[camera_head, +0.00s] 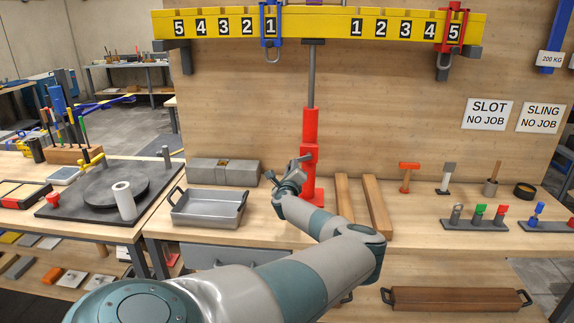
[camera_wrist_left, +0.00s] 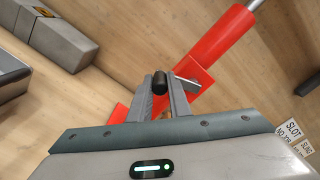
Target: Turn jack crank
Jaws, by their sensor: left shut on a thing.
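The red jack (camera_head: 311,130) stands upright on the bench against the wooden wall, its grey rod reaching up to the yellow numbered beam (camera_head: 330,24). In the left wrist view the jack's red body (camera_wrist_left: 218,58) runs diagonally. My left gripper (camera_head: 297,168) is at the jack's lower left side. Its fingers (camera_wrist_left: 161,88) are shut on the black knob of the jack crank (camera_wrist_left: 160,80). A short grey bar (camera_wrist_left: 187,81) shows beside the right finger, close to the red body. The crank is mostly hidden in the head view. My right gripper is not in view.
A grey metal tray (camera_head: 208,222) and a grey block (camera_head: 222,172) lie left of the jack. Two wooden bars (camera_head: 377,207) lie just right of it. Small coloured tools on a rack (camera_head: 477,225) stand farther right. A blue hanger (camera_head: 270,25) and a red hanger (camera_head: 450,35) sit on the beam.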

